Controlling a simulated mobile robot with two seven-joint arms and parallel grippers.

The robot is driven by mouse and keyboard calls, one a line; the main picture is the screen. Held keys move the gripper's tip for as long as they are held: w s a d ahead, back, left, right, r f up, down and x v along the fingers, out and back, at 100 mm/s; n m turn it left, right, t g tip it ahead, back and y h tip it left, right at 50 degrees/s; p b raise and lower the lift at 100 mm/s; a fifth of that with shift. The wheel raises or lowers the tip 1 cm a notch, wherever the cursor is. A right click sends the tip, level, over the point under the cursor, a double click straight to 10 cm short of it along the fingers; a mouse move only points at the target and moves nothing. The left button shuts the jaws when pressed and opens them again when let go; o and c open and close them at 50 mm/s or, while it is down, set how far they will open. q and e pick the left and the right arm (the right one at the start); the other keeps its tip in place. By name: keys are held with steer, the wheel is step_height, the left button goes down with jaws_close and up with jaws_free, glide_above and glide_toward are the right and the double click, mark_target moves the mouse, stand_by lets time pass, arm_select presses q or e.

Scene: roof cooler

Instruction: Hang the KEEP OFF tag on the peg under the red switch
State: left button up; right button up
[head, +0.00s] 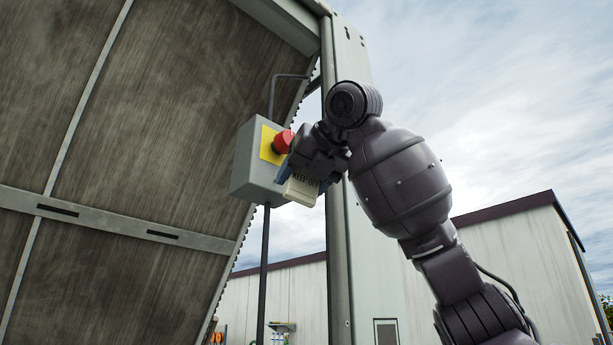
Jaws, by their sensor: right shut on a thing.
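The red switch (283,142) is a round red button on a yellow plate (268,147), fixed to a grey box (246,165). The cream KEEP OFF tag (301,191) is just below and right of the switch, close to the box's lower right edge. My right gripper (290,173) is shut on the tag, its blue fingertips at the tag's upper left. The peg under the switch cannot be made out; the gripper and tag cover that area. I cannot tell whether the tag touches the peg. My left gripper is out of view.
The grey box sits on a thin dark post (264,270). A large brown panel (120,130) with metal strips slopes up behind it at left. A grey upright column (338,260) stands just right of the tag. A pale building (510,250) is farther back.

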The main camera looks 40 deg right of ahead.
steer(key=shift+w+a+f+p, duration=0.1)
steer(key=shift+w+f+p, duration=0.05)
steer(key=shift+w, duration=1.2)
steer(key=shift+w+a+f+p, duration=0.1)
steer(key=shift+w+p, duration=0.05)
steer(key=shift+w, duration=1.2)
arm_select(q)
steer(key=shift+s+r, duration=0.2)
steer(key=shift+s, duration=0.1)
arm_select(e)
steer(key=shift+w, duration=0.1)
